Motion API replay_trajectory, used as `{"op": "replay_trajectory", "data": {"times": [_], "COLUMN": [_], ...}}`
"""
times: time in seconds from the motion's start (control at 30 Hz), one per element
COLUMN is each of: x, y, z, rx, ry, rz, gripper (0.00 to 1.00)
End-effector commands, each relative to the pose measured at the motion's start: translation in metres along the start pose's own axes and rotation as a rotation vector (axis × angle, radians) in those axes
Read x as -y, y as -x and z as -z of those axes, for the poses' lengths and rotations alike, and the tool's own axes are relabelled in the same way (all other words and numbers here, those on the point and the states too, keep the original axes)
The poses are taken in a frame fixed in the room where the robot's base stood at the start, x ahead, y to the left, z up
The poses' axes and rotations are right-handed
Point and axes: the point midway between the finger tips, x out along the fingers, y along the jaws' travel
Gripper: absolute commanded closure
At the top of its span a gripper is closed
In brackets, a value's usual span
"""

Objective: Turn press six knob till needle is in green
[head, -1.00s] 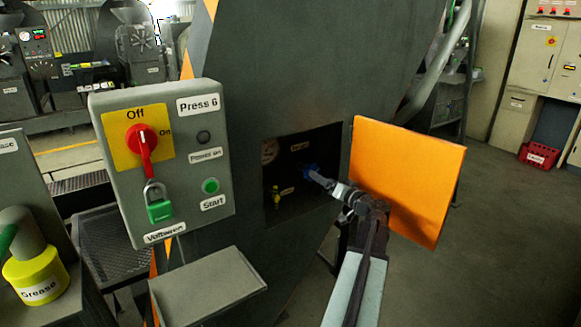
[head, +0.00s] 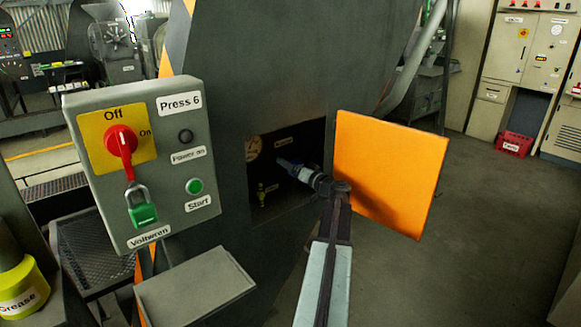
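Press 6 is the large dark grey machine (head: 280,60) with a labelled control box. In its side is a dark recess (head: 310,140). A round pale gauge (head: 252,148) sits in the recess's upper left; its needle and green zone are too small to read. A blue knob (head: 284,163) is in the middle of the recess. My gripper (head: 293,169) reaches in from the lower right, with its tip at the knob. The fingers are too small and overlapped to tell whether they are closed on it.
An orange door (head: 390,172) stands open just right of my arm. The grey control box (head: 150,210) with a red switch (head: 121,141) and green padlock (head: 141,212) stands left. A brass valve (head: 262,194) sits low in the recess. The floor at right is clear.

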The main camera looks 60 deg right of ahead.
Motion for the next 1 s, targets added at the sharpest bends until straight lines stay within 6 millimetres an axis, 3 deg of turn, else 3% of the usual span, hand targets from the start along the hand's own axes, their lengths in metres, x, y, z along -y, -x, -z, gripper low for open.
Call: {"op": "replay_trajectory", "data": {"times": [0.07,0.2,0.3,0.67,1.0], "x": [0.0003,0.0005,0.0006,0.0031,0.0032], "y": [0.0002,0.0001,0.0001,-0.0016,-0.0017], "z": [-0.0002,-0.0003,-0.0005,-0.0023,-0.0024], "rx": [0.000,0.001,0.001,0.004,0.005], "ry": [0.000,0.000,0.000,-0.070,-0.326], "rz": [0.000,0.001,0.001,0.005,0.005], "gripper": [0.16,0.55,0.79,0.79,0.79]}}
